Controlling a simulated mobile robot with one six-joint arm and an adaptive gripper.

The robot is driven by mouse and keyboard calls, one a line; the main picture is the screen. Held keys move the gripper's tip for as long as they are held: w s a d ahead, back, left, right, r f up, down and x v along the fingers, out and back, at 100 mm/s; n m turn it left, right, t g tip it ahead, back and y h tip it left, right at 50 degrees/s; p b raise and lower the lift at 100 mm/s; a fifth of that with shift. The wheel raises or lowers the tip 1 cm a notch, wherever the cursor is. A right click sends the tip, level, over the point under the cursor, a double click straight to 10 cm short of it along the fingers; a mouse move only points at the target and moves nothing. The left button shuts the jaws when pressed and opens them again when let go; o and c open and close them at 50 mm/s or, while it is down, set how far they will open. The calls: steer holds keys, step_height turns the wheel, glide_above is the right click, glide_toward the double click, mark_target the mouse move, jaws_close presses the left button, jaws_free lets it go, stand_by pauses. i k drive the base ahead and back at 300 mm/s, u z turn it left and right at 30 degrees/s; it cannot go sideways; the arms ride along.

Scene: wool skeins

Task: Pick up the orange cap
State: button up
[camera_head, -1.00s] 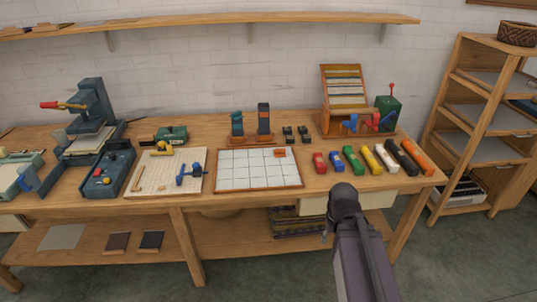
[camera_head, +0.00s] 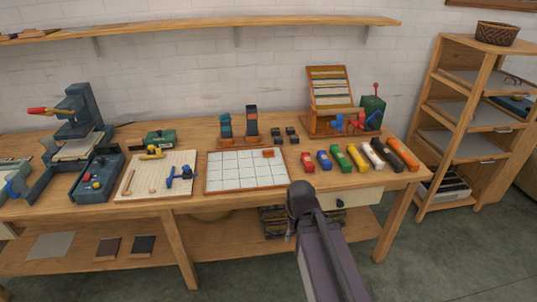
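A small orange block-like piece (camera_head: 268,153) lies at the upper right of the white gridded board (camera_head: 232,181) on the workbench; it may be the orange cap, but it is too small to tell. An orange roll (camera_head: 403,154) lies at the right end of a row of coloured pieces. My dark arm rises from the lower edge, and its rounded joint shows in front of the bench's front edge, right of the board. My gripper's fingers cannot be made out.
A row of coloured pieces (camera_head: 342,158) lies right of the board. A pegboard with tools (camera_head: 155,190) and a blue-grey press (camera_head: 84,112) stand left. A wooden rack (camera_head: 330,92) and a green box (camera_head: 373,112) stand behind the row. A shelf unit (camera_head: 452,140) stands at right.

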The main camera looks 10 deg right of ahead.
mark_target(267, 153)
steer(key=i, duration=1)
